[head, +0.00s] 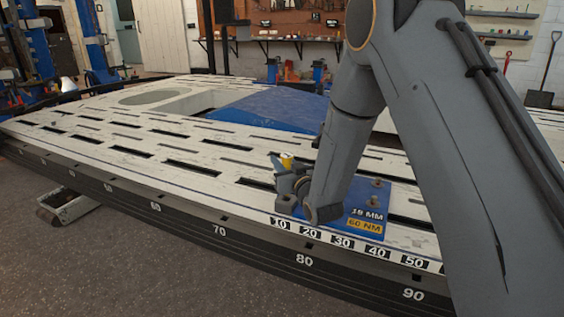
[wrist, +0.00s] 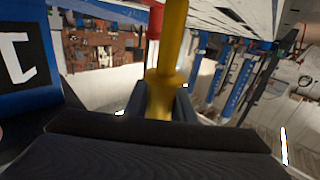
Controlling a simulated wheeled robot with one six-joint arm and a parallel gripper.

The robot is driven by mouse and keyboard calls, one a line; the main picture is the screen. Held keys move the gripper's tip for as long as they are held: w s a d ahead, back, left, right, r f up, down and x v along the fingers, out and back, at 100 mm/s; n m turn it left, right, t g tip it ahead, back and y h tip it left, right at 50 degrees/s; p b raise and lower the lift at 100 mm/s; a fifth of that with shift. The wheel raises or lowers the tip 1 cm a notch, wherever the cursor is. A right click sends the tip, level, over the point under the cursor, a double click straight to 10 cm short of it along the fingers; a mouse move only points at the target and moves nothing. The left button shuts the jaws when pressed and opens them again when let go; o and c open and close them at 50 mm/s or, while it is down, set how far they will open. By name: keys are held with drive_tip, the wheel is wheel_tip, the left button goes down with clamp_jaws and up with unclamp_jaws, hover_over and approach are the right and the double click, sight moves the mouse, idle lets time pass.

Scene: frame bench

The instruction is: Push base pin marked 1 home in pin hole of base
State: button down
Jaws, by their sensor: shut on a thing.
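My gripper (head: 289,182) is low over the bench at the left edge of the blue base (head: 352,228), which is labelled 18 MM and 60 NM. In the wrist view my gripper (wrist: 158,103) is shut on a yellow pin (wrist: 165,62) with a wider collar near the jaws. The pin's yellow end (head: 287,160) shows above the gripper in the head view. Its other end, any number on it and the pin hole are hidden, so I cannot tell how deep it sits. A blue block with a white mark on black (wrist: 22,57) is close at left in the wrist view.
The white slotted bench (head: 120,145) has numbered markings along its front edge. Bolts (head: 374,198) stand up from the blue base. A red and white part (wrist: 152,52) is behind the pin in the wrist view. The bench left of my gripper is clear.

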drive_tip(key=shift+f+b, duration=1.2)
drive_tip(key=shift+f, duration=1.2)
drive_tip(key=shift+r, duration=0.1)
drive_tip(key=shift+r+p, duration=1.6)
drive_tip(key=shift+r, duration=0.35)
drive_tip(key=shift+p, duration=0.4)
idle(0.7)
drive_tip(key=shift+f+b, duration=1)
drive_tip(key=shift+f, duration=1.05)
